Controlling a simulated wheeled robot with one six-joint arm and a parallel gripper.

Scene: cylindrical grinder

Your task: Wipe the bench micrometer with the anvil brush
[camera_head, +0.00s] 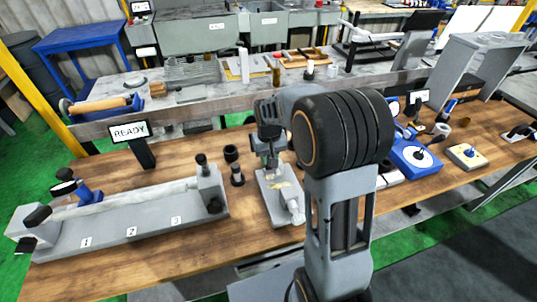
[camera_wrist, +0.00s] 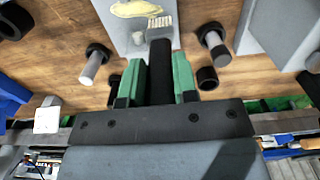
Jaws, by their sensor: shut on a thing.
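The bench micrometer (camera_head: 272,207) appears to be the pale grey block on the wooden bench near the centre, with a yellowish patch on its top and a light cylinder at its front right. Its grey surface and patch also show at the top of the wrist view (camera_wrist: 118,30). My gripper (camera_wrist: 160,65) has its green fingers shut on the black handle of the anvil brush (camera_wrist: 161,58). The pale bristles point toward the block, close beside the patch; I cannot tell whether they touch it. In the head view my gripper (camera_head: 270,158) is over the block's back end, partly hidden by my arm.
A long grey fixture (camera_head: 130,222) numbered 1 to 3 lies left. Black-capped posts (camera_head: 237,175) stand just left of the block. A blue device (camera_head: 415,157) sits right. Bare wood shows at front left of the block.

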